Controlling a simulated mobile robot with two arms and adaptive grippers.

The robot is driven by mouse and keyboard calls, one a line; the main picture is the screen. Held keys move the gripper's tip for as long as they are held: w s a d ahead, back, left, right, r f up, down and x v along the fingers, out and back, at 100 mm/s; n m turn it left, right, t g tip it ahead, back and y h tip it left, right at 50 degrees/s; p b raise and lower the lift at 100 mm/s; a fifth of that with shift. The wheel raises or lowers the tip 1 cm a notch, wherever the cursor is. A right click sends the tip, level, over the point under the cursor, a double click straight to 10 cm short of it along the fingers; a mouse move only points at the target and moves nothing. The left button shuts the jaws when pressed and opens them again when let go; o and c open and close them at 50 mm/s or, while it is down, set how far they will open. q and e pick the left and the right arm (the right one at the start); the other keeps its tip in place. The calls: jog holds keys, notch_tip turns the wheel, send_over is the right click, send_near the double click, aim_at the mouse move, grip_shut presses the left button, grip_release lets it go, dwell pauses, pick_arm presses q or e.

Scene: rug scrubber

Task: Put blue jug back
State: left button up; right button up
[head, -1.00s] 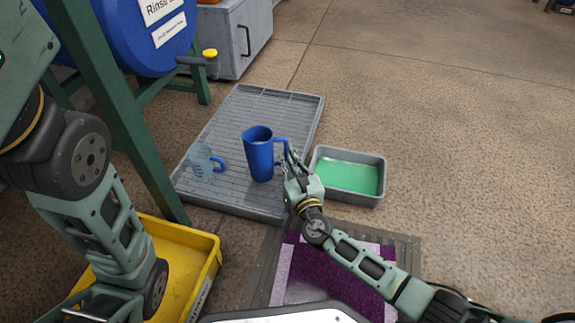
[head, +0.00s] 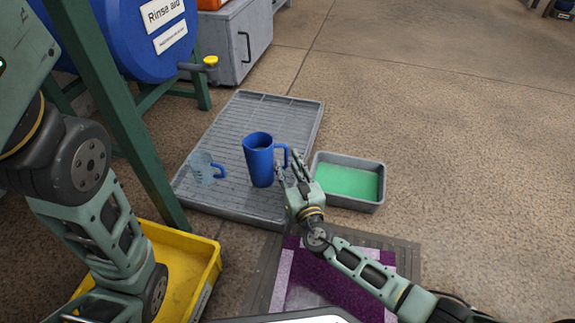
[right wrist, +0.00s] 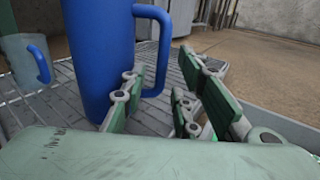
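The blue jug (head: 259,163) stands upright on the grey ribbed tray (head: 250,115), its handle pointing right. In the right wrist view the jug (right wrist: 100,55) and its handle stand just ahead of the fingers. My right gripper (head: 293,168) is open beside the jug, at the lower right of its handle; the fingers are spread with nothing between them. The right wrist view also shows the open fingers (right wrist: 175,90). My left arm comes in at the left, but its gripper is not visible.
A clear measuring jug with a blue handle (head: 204,170) stands left of the blue jug. A grey tub of green liquid (head: 349,182) sits to the right. A blue drum (head: 130,40) with a tap is at upper left. A yellow tray (head: 205,262) and purple rug (head: 325,280) lie nearer.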

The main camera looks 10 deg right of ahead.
jog(key=s+d+p, duration=0.2)
jog(key=s+p, duration=0.2)
jog(key=s, duration=0.7)
